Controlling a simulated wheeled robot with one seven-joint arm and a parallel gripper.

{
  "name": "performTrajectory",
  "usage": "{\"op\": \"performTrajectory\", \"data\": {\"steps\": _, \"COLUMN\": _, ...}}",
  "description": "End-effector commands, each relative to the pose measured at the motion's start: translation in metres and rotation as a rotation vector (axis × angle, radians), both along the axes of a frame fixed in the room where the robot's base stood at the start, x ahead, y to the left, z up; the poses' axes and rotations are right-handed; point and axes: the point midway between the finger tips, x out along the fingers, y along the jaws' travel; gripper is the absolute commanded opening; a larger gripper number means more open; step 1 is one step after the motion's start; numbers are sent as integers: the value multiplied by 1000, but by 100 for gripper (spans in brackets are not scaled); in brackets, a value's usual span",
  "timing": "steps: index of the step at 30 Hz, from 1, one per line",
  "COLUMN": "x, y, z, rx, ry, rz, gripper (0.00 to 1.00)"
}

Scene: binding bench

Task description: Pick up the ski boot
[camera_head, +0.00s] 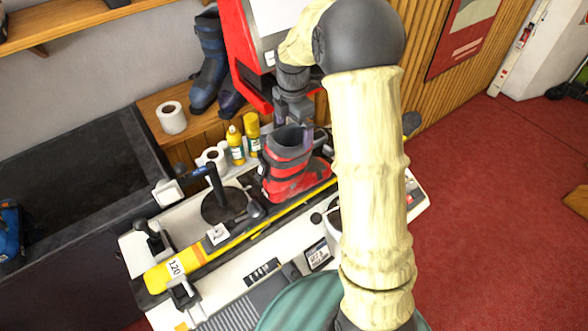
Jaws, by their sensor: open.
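The ski boot (287,178) is red with dark grey straps and a dark cuff. It stands upright on the white binding bench (218,287), just behind the yellow ski. My gripper (292,128) is open and points down at the top of the boot's cuff. Its fingers overlap the cuff's upper edge in the picture. I cannot tell whether they touch it. My arm crosses the right of the view and hides part of the bench.
A yellow ski (214,248) lies across the bench. Yellow bottles (252,133) stand left of the boot. A paper roll (171,117) and dark blue boots (210,62) are behind. A red machine (246,55) rises close behind my gripper. Red floor (480,190) is open at right.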

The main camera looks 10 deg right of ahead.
Motion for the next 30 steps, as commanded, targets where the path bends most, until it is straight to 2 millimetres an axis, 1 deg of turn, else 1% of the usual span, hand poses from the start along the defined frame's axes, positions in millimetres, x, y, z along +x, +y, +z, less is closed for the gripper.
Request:
{"op": "performTrajectory", "data": {"steps": 7, "x": 0, "y": 0, "z": -1, "rx": 0, "ry": 0, "rz": 0, "gripper": 100}}
{"op": "performTrajectory", "data": {"steps": 10, "x": -1, "y": 0, "z": -6, "rx": 0, "ry": 3, "rz": 0, "gripper": 100}}
{"op": "performTrajectory", "data": {"steps": 14, "x": -2, "y": -1, "z": -21, "rx": 0, "ry": 5, "rz": 0, "gripper": 100}}
{"op": "performTrajectory", "data": {"steps": 18, "x": -2, "y": -3, "z": -42, "rx": -1, "ry": 4, "rz": -3, "gripper": 100}}
{"op": "performTrajectory", "data": {"steps": 21, "x": -2, "y": -3, "z": -50, "rx": -1, "ry": 2, "rz": -2, "gripper": 100}}
{"op": "performTrajectory", "data": {"steps": 30, "x": -2, "y": 1, "z": -52, "rx": 0, "ry": 0, "rz": 5, "gripper": 100}}
